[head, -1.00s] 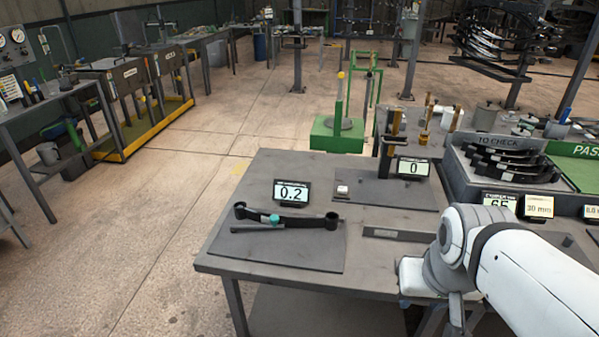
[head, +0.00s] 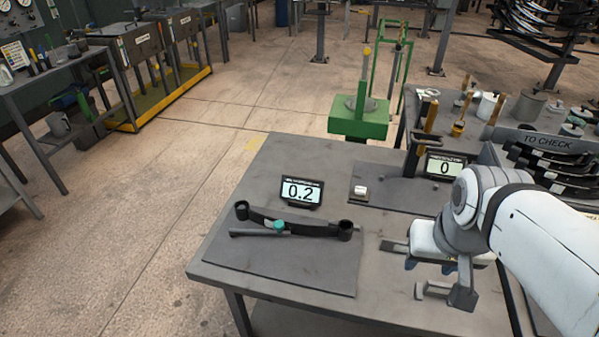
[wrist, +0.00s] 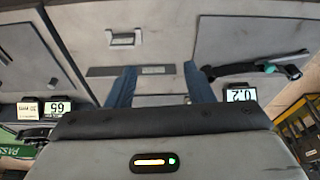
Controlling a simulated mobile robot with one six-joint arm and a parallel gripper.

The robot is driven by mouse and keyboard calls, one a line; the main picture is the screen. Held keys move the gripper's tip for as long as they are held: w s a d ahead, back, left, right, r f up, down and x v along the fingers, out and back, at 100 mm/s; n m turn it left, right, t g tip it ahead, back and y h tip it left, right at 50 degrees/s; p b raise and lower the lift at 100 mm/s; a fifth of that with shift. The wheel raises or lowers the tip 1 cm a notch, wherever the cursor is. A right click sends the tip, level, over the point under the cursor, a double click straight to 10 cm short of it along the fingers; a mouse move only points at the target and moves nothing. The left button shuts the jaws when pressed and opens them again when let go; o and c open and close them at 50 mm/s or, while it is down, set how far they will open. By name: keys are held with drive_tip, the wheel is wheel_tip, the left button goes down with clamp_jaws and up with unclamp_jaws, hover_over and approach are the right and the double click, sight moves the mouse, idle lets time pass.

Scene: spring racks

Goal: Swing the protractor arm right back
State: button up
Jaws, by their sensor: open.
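On a dark plate (head: 300,275) on the grey bench lies a black curved bar (head: 315,229) with a round eye at each end. A thin grey arm (head: 250,232) with a teal knob (head: 280,226) lies along its front side; I cannot tell for sure that this is the protractor arm. A display (head: 301,192) behind it reads 0.2. The bar (wrist: 235,69) and teal knob (wrist: 270,68) also show in the wrist view, right of my gripper. My gripper (wrist: 160,88) is open and empty, its blue fingers apart above the bench, to the right of that plate.
A flat grey bar (head: 392,245) lies near my gripper. Black springs (head: 550,165) sit in the TO CHECK tray at right.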

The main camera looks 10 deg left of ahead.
drive_tip(key=w+a+b, duration=0.1)
drive_tip(key=w+a, duration=0.5)
drive_tip(key=w, duration=0.1)
drive_tip(key=m+g+b, duration=0.1)
drive_tip(key=g+b, duration=0.2)
hover_over(279, 223)
wheel_tip(279, 223, down, 10)
drive_tip(key=shift+s+f, duration=0.1)
wheel_tip(279, 223, down, 8)
drive_tip(key=shift+r+p, duration=0.25)
drive_tip(key=shift+p, duration=0.1)
clamp_jaws()
